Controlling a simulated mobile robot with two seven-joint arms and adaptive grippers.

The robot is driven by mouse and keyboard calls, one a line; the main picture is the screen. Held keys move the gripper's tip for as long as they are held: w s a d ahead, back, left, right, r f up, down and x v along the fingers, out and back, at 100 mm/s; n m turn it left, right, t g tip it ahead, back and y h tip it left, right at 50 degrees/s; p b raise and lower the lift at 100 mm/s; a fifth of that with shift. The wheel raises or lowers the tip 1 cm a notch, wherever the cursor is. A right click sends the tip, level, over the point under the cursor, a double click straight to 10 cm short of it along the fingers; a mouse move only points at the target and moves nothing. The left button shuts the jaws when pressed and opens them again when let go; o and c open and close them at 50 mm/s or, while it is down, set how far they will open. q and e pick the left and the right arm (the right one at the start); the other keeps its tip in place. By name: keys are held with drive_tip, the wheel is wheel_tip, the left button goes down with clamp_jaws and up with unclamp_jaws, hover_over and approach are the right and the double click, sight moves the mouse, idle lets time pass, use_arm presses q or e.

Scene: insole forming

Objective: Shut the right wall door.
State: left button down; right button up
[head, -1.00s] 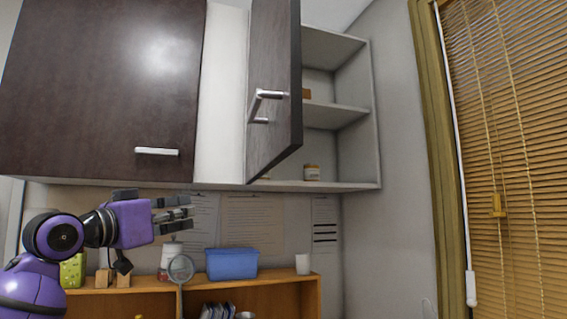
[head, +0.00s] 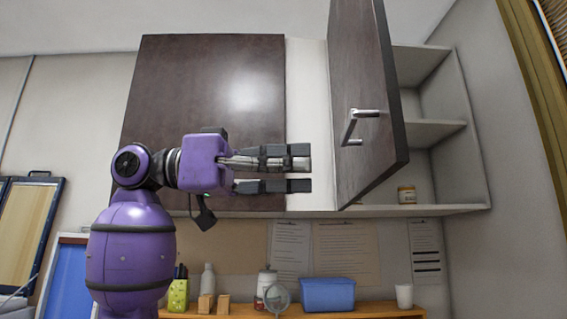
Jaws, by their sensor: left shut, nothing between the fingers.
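The right wall door (head: 362,85) is dark brown and stands open, swung out towards me from the wall cabinet. Its silver bar handle (head: 350,127) is on the face turned to the left. My left gripper (head: 300,172) is shut and empty, in front of the closed left wall door (head: 215,105). Its fingers point right, to the left of the right door's handle and a little lower, apart from it in the picture. The left door's handle is hidden behind my arm. My right gripper is not in view.
Open shelves (head: 432,130) show behind the right door, with a small jar (head: 407,194) on the bottom one. Below, a wooden shelf (head: 380,310) carries a blue bin (head: 328,295), a white cup (head: 404,296) and bottles. Pinned papers (head: 346,250) hang between.

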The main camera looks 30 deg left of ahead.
sight(381, 165)
use_arm(q)
drive_tip(key=p+x, duration=0.1)
drive_tip(key=x, duration=0.7)
drive_tip(key=shift+d+r, duration=0.1)
drive_tip(key=shift+r, duration=0.05)
drive_tip(key=shift+w+d, duration=0.4)
drive_tip(key=shift+d, duration=0.15)
